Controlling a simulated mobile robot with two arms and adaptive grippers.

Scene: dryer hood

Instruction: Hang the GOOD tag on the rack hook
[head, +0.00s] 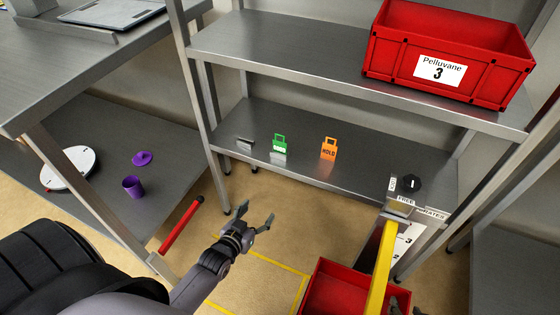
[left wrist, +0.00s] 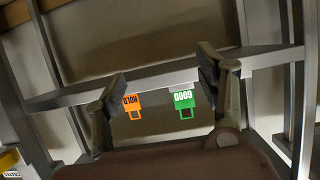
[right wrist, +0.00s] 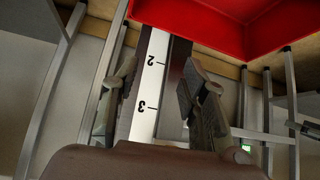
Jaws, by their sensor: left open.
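The green GOOD tag (head: 280,145) stands upright on the rack's lower shelf, left of the orange HOLD tag (head: 328,148). In the left wrist view the GOOD tag (left wrist: 184,104) appears upside down, between the fingers but beyond them. My left gripper (head: 254,218) is open and empty, in front of and below the shelf edge, apart from the tags. My right gripper (right wrist: 157,88) has its fingers apart, with a white numbered scale (right wrist: 149,85) showing between them; contact is unclear. A small grey piece (head: 244,144) sits left of the GOOD tag; I cannot make out a rack hook.
A red bin labelled Pelluvane 3 (head: 480,50) stands on the upper shelf. Another red bin (head: 335,284) is low at the front. A yellow bar (head: 381,265) and a black knob (head: 408,184) are at the right. A purple cup (head: 133,187) is on the left bench's lower shelf.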

